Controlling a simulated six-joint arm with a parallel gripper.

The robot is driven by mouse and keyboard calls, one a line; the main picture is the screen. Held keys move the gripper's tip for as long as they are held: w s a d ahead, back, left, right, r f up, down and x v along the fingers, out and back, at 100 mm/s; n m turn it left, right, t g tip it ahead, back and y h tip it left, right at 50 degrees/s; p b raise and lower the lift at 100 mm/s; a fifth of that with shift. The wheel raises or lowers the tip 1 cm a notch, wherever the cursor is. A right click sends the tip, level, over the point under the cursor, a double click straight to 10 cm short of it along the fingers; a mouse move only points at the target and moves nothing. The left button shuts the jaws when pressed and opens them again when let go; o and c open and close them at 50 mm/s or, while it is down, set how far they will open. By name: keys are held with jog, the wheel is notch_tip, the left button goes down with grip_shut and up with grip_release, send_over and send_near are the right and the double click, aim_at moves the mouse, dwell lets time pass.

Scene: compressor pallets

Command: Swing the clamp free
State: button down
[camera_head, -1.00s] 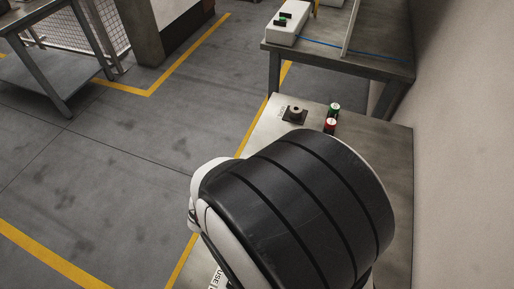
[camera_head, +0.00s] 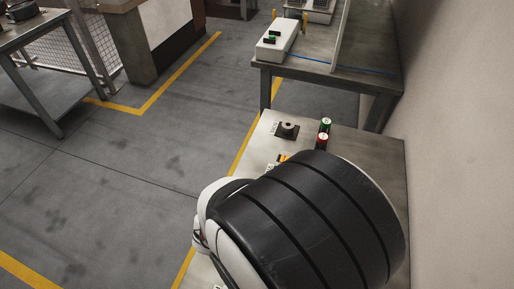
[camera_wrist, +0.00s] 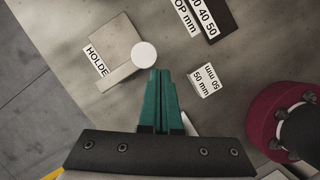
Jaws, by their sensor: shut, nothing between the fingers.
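My gripper (camera_wrist: 160,76) shows in the wrist view with its green fingers shut and nothing held. Its tips are just beside a white round top (camera_wrist: 143,55) that overlaps a grey square plate (camera_wrist: 117,45); I cannot tell whether they touch. A maroon round part (camera_wrist: 262,122) with a dark bolted piece lies to the right of the fingers, partly cut off by the frame edge. I cannot make out which part is the clamp. In the head view my large dark arm link hides the gripper and much of the metal bench (camera_head: 365,147).
The bench carries a small post on a dark base (camera_head: 288,130), a green-topped cylinder (camera_head: 325,125) and a red-topped one (camera_head: 322,141). Labels include "HOLDE" (camera_wrist: 97,60) and "50 mm" (camera_wrist: 206,81). A second table (camera_head: 335,77) with a white box (camera_head: 277,40) stands behind. A wall borders the right.

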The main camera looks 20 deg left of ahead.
jog(key=s+a+r, duration=0.1)
jog(key=s+r, duration=0.6)
jog(key=r, duration=0.2)
jog(key=shift+s+r, duration=0.2)
jog(key=shift+s, duration=0.15)
jog(key=d+r+m+g+y, duration=0.1)
jog(key=d+m, duration=0.4)
jog(key=m, duration=0.6)
jog(key=s+d+r+m+g+y, duration=0.1)
jog(key=d+m, duration=0.4)
jog(key=m, duration=0.6)
jog(key=d+r+m+g+y, duration=0.1)
jog(key=d+m, duration=0.4)
jog(key=m, duration=0.7)
notch_tip(320, 180, up, 3)
jog(key=shift+s+d+f+g+y, duration=0.2)
jog(key=shift+s+d+g+y, duration=0.2)
jog(key=shift+y, duration=0.3)
